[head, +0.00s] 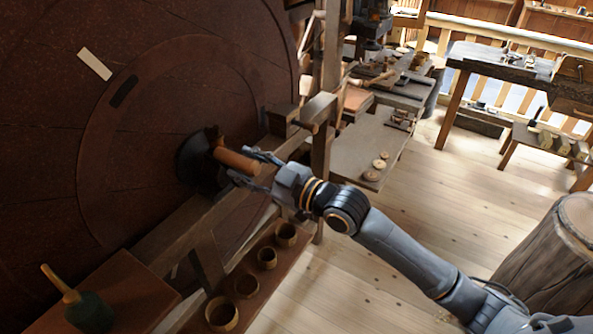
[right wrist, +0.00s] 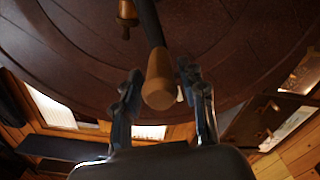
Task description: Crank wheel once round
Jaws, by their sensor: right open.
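The large dark red-brown wheel (head: 60,140) fills the left of the head view, and its face also spans the top of the right wrist view (right wrist: 75,50). A light wooden crank handle (head: 237,161) sticks out from near its dark hub (head: 196,160). In the right wrist view the handle (right wrist: 159,82) sits at the end of a dark crank arm (right wrist: 148,22). My right gripper (head: 251,167) is open at the handle's outer end, with a finger (right wrist: 162,72) on either side. Whether the fingers touch it I cannot tell. My left gripper is out of view.
A wooden frame beam (head: 160,240) runs below the hub. A stump (head: 560,260) is at the right. Benches stand behind; the floor (head: 430,205) between is clear.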

